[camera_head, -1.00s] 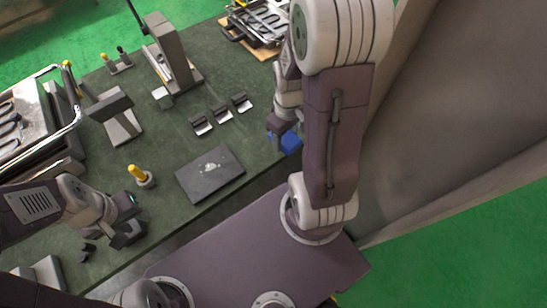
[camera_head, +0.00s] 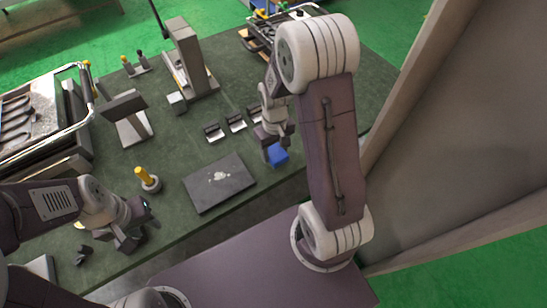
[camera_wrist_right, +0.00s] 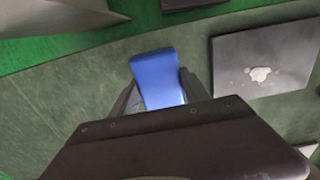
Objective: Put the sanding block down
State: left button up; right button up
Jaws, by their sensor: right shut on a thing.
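The blue sanding block (camera_head: 278,156) is at the right part of the green table, near its front edge. My right gripper (camera_head: 268,142) is shut on it. In the right wrist view the sanding block (camera_wrist_right: 157,77) sits between the two fingers of the gripper (camera_wrist_right: 157,92). I cannot tell whether the block touches the table top. My left gripper (camera_head: 122,238) hangs over the table's left front part, away from the block. I cannot make out its fingers well enough to tell how they stand.
A dark flat plate with a pale patch (camera_head: 219,184) lies left of the block. A yellow-handled tool (camera_head: 147,178) stands in a holder. Several small metal brackets (camera_head: 235,122) lie behind the plate. A tall grey stand (camera_head: 188,60) is farther back.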

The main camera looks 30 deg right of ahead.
aim_at(274, 157)
jog(key=shift+w+a+f, duration=0.1)
jog(key=shift+a, duration=0.1)
notch_tip(274, 157, down, 3)
jog(key=shift+f, duration=0.55)
jog(key=shift+b, duration=0.3)
jog(key=shift+s+f, duration=0.2)
jog(key=shift+f, duration=0.1)
jog(key=o, duration=1.5)
jog(key=shift+s, duration=0.1)
jog(key=shift+c, duration=0.2)
jog(key=shift+d, duration=0.1)
